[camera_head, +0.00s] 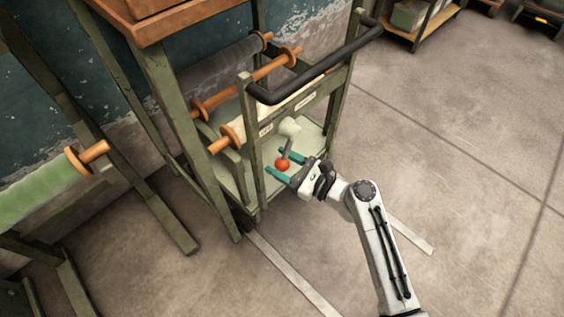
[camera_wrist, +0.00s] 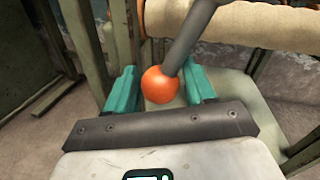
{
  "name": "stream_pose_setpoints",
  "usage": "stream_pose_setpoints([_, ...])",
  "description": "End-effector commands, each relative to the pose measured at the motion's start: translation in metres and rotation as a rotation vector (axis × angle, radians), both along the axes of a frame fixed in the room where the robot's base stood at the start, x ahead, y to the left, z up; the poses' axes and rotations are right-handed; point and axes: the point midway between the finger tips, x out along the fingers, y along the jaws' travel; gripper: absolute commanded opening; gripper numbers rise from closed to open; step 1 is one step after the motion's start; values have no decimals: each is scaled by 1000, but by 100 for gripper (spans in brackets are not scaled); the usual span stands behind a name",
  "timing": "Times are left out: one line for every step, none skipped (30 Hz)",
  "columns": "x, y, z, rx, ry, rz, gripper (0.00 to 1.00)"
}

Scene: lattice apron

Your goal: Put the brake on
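The brake lever is a grey rod (camera_wrist: 190,40) ending in an orange ball knob (camera_wrist: 160,85). In the head view the knob (camera_head: 282,165) hangs at the lower end of the lever, below a pale round hub (camera_head: 289,128) on the cart's side. My gripper (camera_head: 284,163) is open, its teal fingers on either side of the knob. In the wrist view the knob sits between the fingertips, with a narrow gap showing at each side. I cannot tell exactly how deep it sits between them.
A green frame with a pale green roll (camera_head: 38,192) stands at left. A low shelf (camera_head: 420,25) is at the back. The floor at right is clear.

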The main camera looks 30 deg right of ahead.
Motion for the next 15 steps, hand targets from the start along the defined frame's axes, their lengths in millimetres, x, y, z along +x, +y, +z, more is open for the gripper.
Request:
stream_pose_setpoints([0,0,0,0,0,0,49])
stream_pose_setpoints([0,0,0,0,0,0,46])
stream_pose_setpoints([0,0,0,0,0,0,42])
stream_pose_setpoints([0,0,0,0,0,0,39])
stream_pose_setpoints([0,0,0,0,0,0,36])
stream_pose_setpoints([0,0,0,0,0,0,32])
stream_pose_setpoints([0,0,0,0,0,0,30])
stream_pose_setpoints([0,0,0,0,0,0,27])
stream_pose_setpoints([0,0,0,0,0,0,23])
stream_pose_setpoints([0,0,0,0,0,0,20])
stream_pose_setpoints([0,0,0,0,0,0,17])
stream_pose_setpoints([0,0,0,-1,0,0,13])
stream_pose_setpoints([0,0,0,-1,0,0,10])
stream_pose_setpoints([0,0,0,-1,0,0,8])
stream_pose_setpoints([0,0,0,-1,0,1,4])
